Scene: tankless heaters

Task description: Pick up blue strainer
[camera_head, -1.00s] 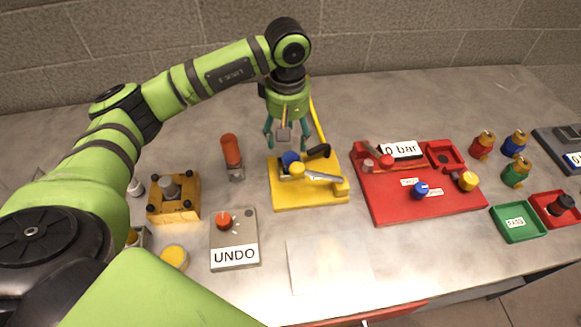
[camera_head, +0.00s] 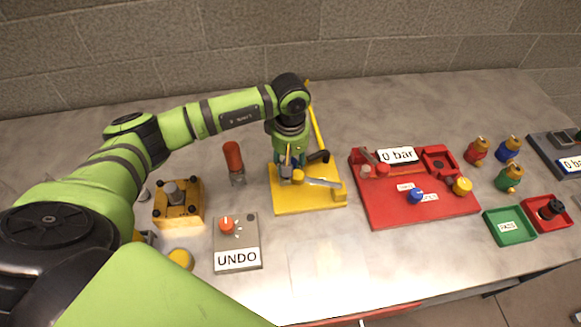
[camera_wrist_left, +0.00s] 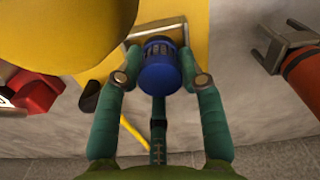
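The blue strainer (camera_wrist_left: 160,68) is a short ribbed blue cylinder with a dark slotted end, seated at the yellow fixture (camera_head: 310,200). My left gripper (camera_wrist_left: 161,82) has come down over it. In the head view the left gripper (camera_head: 291,168) is low over the fixture's back left part and mostly hides the strainer. My right gripper is not in view.
An orange cylinder (camera_head: 233,156) stands left. The red station (camera_head: 400,208) is right; the UNDO box (camera_head: 237,243) is front left.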

